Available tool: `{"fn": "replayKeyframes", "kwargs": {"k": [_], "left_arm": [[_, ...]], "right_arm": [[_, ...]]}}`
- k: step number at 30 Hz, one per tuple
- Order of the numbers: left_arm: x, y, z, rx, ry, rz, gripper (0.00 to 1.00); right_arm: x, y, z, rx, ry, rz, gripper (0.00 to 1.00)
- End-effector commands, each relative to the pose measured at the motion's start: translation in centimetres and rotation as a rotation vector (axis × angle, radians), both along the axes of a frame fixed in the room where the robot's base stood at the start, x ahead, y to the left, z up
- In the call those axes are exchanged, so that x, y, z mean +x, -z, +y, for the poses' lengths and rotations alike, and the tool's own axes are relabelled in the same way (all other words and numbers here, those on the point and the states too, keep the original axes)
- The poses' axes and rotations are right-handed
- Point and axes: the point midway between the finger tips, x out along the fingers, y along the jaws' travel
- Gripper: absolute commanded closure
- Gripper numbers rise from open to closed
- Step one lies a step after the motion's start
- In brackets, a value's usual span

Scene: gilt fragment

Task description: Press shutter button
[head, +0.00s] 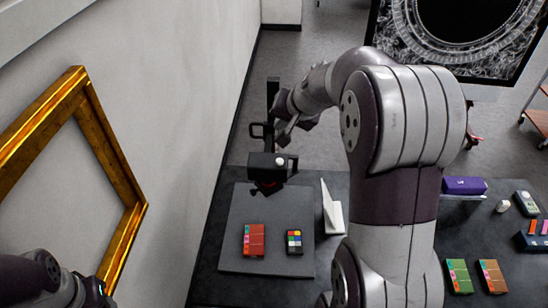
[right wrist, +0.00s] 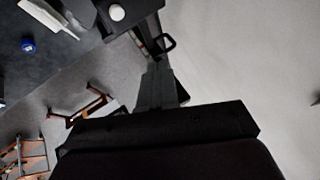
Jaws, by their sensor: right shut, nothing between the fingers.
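The black camera (head: 260,172) is held on a dark column (head: 272,92) above a grey board, lens side down. A round white button (head: 282,162) sits on its right top corner; I take it for the shutter button. In the right wrist view the button (right wrist: 116,12) and part of the camera body (right wrist: 138,22) show at the top. My right gripper (head: 283,138) is shut and empty, just above the button and apart from it. Its closed fingers (right wrist: 156,72) point toward the camera in the wrist view. Of my left arm, only dark links show at lower left; its gripper cannot be made out.
A red box (head: 254,240) and a colour-patch card (head: 294,242) lie on the grey board (head: 235,215). A white upright panel (head: 332,212) stands beside it. A gilt frame (head: 105,150) is at left by the wall. Boxes and a purple case (head: 463,185) lie at right.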

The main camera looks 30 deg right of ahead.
Motion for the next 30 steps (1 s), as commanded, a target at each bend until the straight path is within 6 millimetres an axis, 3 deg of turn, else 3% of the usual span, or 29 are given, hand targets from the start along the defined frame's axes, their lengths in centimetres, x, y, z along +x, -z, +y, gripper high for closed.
{"fn": "replayKeyframes", "kwargs": {"k": [11,25,30], "left_arm": [[0.0,0.8,0.0,0.0,0.0,0.0,0.55],[0.0,6.2,0.0,0.0,0.0,0.0,0.55],[0.0,7.6,0.0,0.0,0.0,0.0,0.55]], "right_arm": [[0.0,1.0,0.0,0.0,0.0,0.001,1.0],[0.0,7.7,0.0,-0.001,0.002,0.002,1.0],[0.0,8.9,0.0,-0.001,0.0,0.001,1.0]]}}
